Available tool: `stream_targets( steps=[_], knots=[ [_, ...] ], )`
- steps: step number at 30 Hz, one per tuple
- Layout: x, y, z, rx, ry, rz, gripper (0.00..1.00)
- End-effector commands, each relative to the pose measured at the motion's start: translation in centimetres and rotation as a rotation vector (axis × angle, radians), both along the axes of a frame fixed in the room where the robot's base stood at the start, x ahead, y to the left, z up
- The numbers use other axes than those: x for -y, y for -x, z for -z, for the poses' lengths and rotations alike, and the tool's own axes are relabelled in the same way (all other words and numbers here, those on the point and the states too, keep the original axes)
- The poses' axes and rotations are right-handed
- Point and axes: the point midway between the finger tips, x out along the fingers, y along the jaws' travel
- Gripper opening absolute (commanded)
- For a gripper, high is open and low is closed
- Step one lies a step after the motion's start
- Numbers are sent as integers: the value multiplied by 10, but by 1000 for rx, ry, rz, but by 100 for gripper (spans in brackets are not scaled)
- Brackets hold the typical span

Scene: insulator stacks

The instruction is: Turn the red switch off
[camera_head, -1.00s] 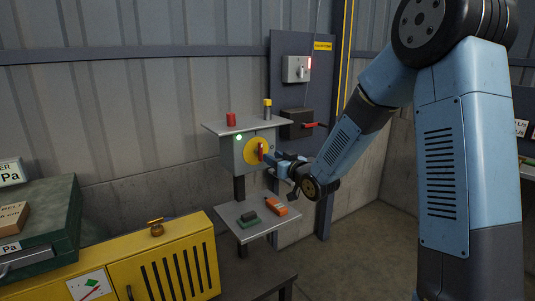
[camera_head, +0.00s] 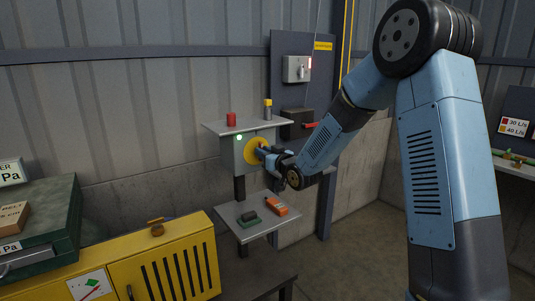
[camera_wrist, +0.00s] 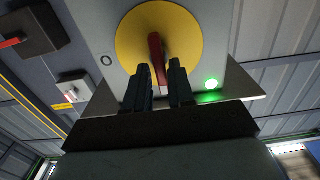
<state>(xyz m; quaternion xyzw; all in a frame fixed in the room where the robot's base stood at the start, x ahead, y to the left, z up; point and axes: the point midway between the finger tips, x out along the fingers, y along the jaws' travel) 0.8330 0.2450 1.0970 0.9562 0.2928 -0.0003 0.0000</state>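The red switch handle (camera_wrist: 157,55) is mounted on a round yellow plate (camera_wrist: 185,35) on the front of a grey box (camera_head: 240,155). In the head view the yellow plate (camera_head: 250,152) is partly covered by my gripper, and the handle is mostly hidden. My gripper (camera_wrist: 161,75) is open. Its two dark fingers stand on either side of the handle's near end in the wrist view. The handle lies closer to the left finger; I cannot tell whether they touch. In the head view my gripper (camera_head: 264,151) is at the plate's right side. A green lamp (camera_wrist: 211,84) on the box is lit.
A red cylinder (camera_head: 231,119) and a yellow-topped one (camera_head: 267,109) stand on the box's top shelf. The lower shelf (camera_head: 263,229) holds an orange tool (camera_head: 276,206) and a green-based block (camera_head: 250,219). Another switch box (camera_head: 297,69) is on the panel behind.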

Motion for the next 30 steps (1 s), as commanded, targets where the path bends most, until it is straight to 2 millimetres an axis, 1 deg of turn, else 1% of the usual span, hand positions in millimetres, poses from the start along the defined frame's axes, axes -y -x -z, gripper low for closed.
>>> stream_targets(
  steps=[1, 6, 7, 12, 13, 15, 23, 30],
  knots=[
    [0, 0, 0, 0, 0, 0, 18],
    [1, 0, 0, 0, 0, 1, 2],
    [1, 0, 0, 0, 0, 1, 0],
    [1, 0, 0, 0, 0, 2, 0],
    [17, -1, 0, 1, 2, 6, 0],
    [10, -1, 0, -1, -1, 6, 0],
    [8, -3, 0, -32, -48, 11, 0],
    [9, -5, 0, -120, -182, 11, 0]
  ],
)
